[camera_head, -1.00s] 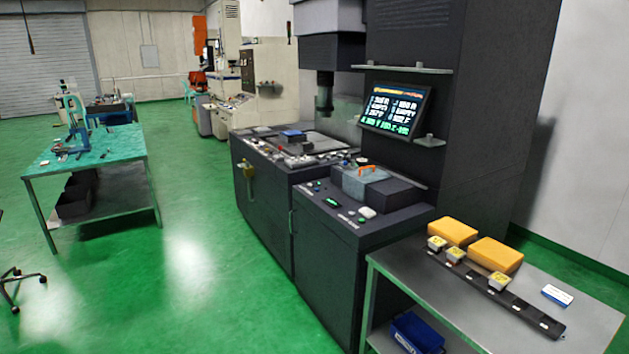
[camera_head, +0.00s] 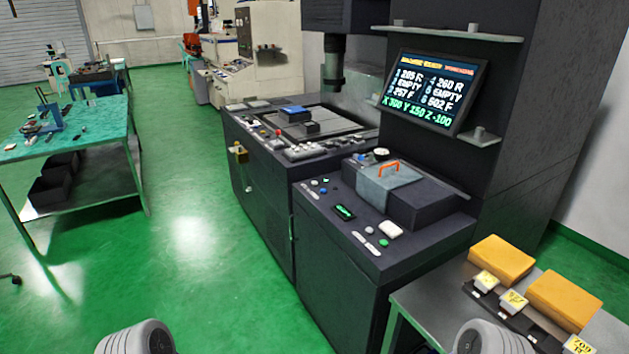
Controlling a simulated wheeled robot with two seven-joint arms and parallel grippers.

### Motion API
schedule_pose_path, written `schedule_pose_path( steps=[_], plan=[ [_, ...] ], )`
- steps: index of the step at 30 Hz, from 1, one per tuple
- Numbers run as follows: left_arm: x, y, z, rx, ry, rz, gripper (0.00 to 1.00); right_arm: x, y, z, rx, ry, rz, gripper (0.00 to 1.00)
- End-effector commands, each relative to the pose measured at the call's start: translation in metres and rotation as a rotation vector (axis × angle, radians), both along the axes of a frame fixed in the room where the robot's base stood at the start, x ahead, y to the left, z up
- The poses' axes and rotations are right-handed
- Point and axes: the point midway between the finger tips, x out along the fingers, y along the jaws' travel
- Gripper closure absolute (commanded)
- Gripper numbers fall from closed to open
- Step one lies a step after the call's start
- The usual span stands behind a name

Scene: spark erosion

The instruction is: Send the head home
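The control panel (camera_head: 345,240) in front carries small blue, white and green buttons and a lit green display (camera_head: 344,212). Grey rounded parts of my two arms show at the bottom edge. Neither gripper's fingers are in view.
A grey side table (camera_head: 420,300) at lower right holds yellow-orange blocks (camera_head: 500,258) and a dark rack with small yellow-labelled pieces. A grey-blue cover with an orange handle (camera_head: 389,169) sits behind the panel. A workbench (camera_head: 110,120) stands left. The green floor between is clear.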

Motion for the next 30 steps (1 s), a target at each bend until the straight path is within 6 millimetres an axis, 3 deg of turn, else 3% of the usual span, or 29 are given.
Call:
schedule_pose_path(
  steps=[11,19,30],
  plan=[
    [0.0001,0.0001,0.0001,0.000,0.000,0.000,0.57,0.0001,-0.0001,0.0001,0.000,0.000,0.000,0.57],
    [0.0002,0.0000,0.0000,0.000,-0.001,0.000,0.57,0.0003,-0.0001,0.0000,0.000,-0.001,0.000,0.99],
    [0.0002,0.0000,0.0000,0.000,-0.001,0.000,0.57,0.0003,-0.0001,0.0000,0.000,-0.001,0.000,1.00]
  ],
)
